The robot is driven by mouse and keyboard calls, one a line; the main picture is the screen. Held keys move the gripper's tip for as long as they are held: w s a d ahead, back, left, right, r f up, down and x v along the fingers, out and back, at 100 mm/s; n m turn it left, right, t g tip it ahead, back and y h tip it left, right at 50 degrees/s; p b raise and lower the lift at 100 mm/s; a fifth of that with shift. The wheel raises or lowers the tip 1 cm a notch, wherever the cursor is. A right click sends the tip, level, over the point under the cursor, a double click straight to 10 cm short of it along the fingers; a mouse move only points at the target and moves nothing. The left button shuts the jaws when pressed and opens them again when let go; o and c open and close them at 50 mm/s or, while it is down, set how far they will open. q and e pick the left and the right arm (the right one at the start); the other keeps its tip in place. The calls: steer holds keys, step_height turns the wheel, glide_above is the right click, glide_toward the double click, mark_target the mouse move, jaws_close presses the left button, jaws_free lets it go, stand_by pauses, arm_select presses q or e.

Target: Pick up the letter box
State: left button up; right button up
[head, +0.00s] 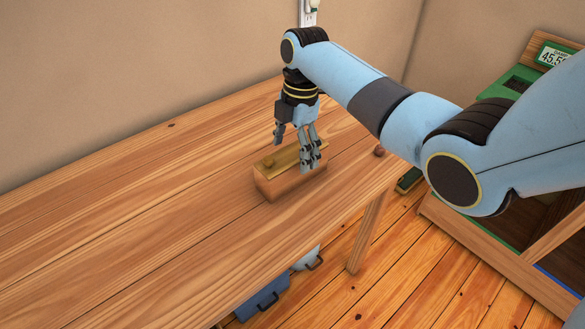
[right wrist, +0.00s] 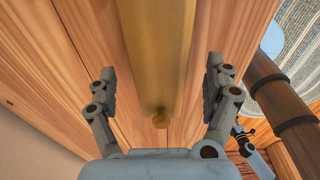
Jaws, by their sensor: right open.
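The letter box (head: 278,186) is a small wooden box with a brass-coloured top and a round knob. It stands on the wooden table. My right gripper (head: 294,146) points down at the box and is open. In the head view its fingers hide part of the box's far right end. In the right wrist view the fingers (right wrist: 160,88) are on either side of the brass top, with gaps between.
The table (head: 130,210) is otherwise bare, with free room left of the box. A small round brown knob (head: 379,150) shows near its right edge. Blue bins (head: 262,300) are under the table. A wooden unit with a green register (head: 515,80) stands at the right.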

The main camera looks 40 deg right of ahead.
steer(key=shift+a+f, duration=0.1)
steer(key=shift+f, duration=0.65)
steer(key=c, duration=1.4)
steer(key=shift+r, duration=0.1)
